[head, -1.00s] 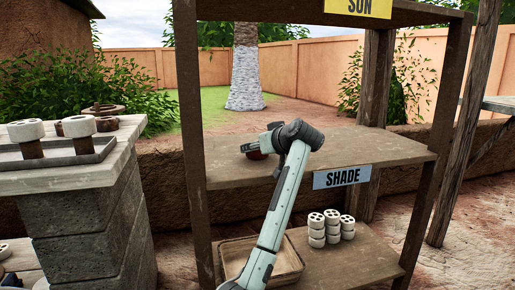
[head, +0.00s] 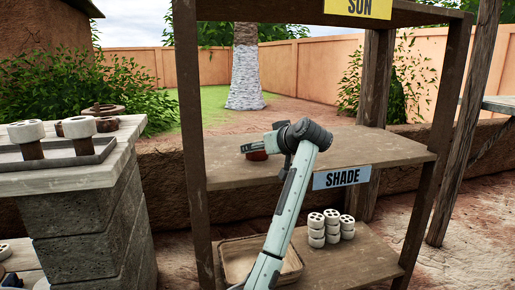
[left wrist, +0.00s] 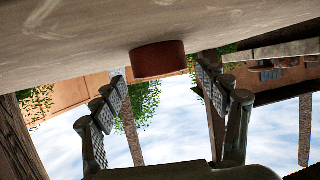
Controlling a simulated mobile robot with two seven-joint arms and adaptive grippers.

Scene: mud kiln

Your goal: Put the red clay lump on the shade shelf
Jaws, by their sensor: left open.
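The red clay lump (head: 257,156) rests on the shade shelf (head: 390,151), toward its left part, below and partly behind my gripper in the head view. In the left wrist view, which is upside down, the lump (left wrist: 158,60) is a short reddish-brown block sitting on the shelf board (left wrist: 80,40). My left gripper (head: 248,147) is just above the lump in the head view. In the left wrist view its fingers (left wrist: 162,78) are spread and empty, with the lump ahead between their tips, apart from both. My right gripper is not in view.
A blue SHADE sign (head: 342,177) is on the shelf's front edge. Stacked white pieces (head: 331,229) and a shallow tray (head: 238,258) are on the lower shelf. Wooden posts (head: 190,130) flank the shelves. A block bench (head: 80,215) stands left. The shade shelf's right part is clear.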

